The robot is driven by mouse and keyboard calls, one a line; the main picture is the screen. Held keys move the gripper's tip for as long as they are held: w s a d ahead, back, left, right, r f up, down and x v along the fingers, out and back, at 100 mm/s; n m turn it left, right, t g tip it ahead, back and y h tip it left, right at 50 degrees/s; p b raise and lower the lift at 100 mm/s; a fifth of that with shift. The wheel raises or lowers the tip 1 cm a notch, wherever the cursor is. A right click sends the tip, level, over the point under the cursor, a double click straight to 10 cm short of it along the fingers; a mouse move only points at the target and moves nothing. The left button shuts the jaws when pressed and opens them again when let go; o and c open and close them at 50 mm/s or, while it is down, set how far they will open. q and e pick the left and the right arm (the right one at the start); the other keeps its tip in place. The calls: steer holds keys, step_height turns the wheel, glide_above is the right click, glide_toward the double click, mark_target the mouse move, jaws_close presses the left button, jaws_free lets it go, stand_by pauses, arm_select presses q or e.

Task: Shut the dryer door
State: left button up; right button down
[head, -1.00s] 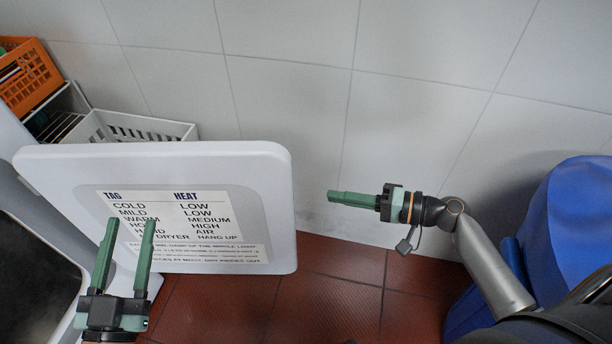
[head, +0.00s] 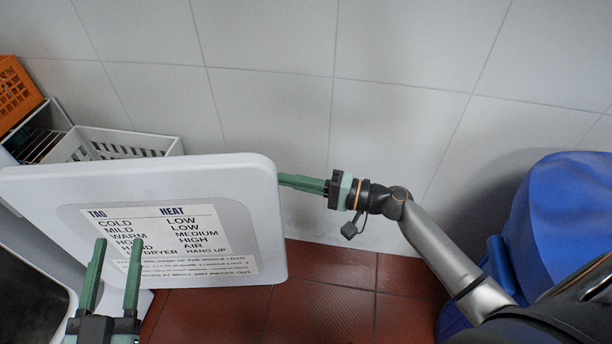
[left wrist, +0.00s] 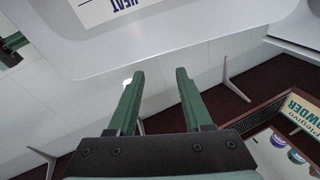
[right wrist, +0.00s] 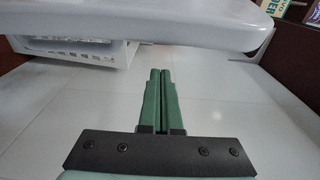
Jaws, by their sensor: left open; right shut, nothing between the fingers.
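The dryer door (head: 262,205) is a thick white panel with a printed heat label, standing open at the left of the head view. Part of the dark dryer opening (head: 28,290) shows at the lower left. My right gripper (head: 282,180) is shut and empty, its fingertips at the door's right edge, partly hidden behind it; I cannot tell whether they touch. In the right wrist view the door (right wrist: 150,25) spans the top, beyond the closed fingers. My left gripper (head: 117,262) is open and empty in front of the door's lower left part; the door also shows in the left wrist view (left wrist: 180,40).
A white basket (head: 125,143) and an orange crate (head: 15,92) stand at the back left by the tiled wall (head: 400,60). A blue covered object (head: 570,220) stands at the right. Red floor (head: 330,290) is clear between door and blue object.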

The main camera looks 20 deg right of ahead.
arm_select(q)
steer(key=shift+w+a+f+n+g+y, duration=0.1)
steer(key=shift+f+n+g+y, duration=0.25)
steer(key=shift+f, duration=0.95)
arm_select(e)
steer(key=shift+s+a, duration=0.2)
steer(key=shift+s, duration=0.45)
steer(key=shift+s+a, duration=0.2)
steer(key=shift+s, duration=0.4)
steer(key=shift+s, duration=0.1)
